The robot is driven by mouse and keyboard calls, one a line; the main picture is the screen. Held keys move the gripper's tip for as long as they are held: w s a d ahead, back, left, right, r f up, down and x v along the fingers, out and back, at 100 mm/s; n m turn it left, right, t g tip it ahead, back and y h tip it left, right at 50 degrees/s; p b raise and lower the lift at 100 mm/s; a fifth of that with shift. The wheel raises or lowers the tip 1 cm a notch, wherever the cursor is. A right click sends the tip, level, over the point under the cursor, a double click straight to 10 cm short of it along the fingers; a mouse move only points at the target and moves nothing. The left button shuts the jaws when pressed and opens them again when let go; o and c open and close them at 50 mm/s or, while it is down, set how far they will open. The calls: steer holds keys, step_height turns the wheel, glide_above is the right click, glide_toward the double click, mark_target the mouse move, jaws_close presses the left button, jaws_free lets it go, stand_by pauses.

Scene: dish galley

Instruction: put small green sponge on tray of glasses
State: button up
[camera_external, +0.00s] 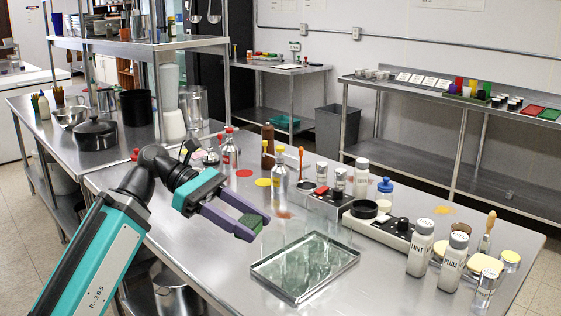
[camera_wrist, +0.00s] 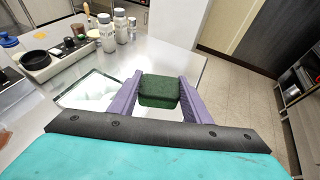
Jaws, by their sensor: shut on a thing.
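The small green sponge (camera_external: 247,228) is a dark green block held between the purple fingers of my gripper (camera_external: 250,222). In the wrist view the sponge (camera_wrist: 158,91) sits across the fingertips of my gripper (camera_wrist: 159,84), with a finger on each side. The tray (camera_external: 340,268) is a shallow metal rectangle on the steel table. Its inside looks clear and pale green, and I cannot make out separate glasses.
Behind the tray stand a switch box with a dark pan (camera_external: 364,209), labelled shakers (camera_external: 420,250) and a yellow-topped bottle (camera_external: 279,180). More bottles (camera_external: 231,150) stand at the back left. Bare steel lies around the tray's front and left.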

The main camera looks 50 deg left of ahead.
mark_target(289, 237)
stand_by(0.4)
steer(key=w+p, duration=0.2)
steer(key=shift+d+r+p, duration=0.1)
steer(key=shift+r+p, duration=0.05)
steer(key=shift+p, duration=0.25)
steer(key=w+p, duration=0.6)
steer(key=shift+d+f, duration=0.35)
steer(key=shift+f, duration=0.05)
steer(key=shift+w+p, duration=0.15)
steer(key=shift+p, duration=0.55)
steer(key=shift+w+r+p, duration=0.1)
steer(key=shift+p, duration=0.25)
steer(key=w+p, duration=0.1)
steer(key=p, duration=0.5)
steer(key=shift+w+d, duration=0.1)
steer(key=shift+w, duration=0.1)
steer(key=p, duration=0.7)
steer(key=shift+w+d+f, duration=0.1)
steer(key=shift+w+f, duration=0.1)
steer(key=shift+w, duration=0.1)
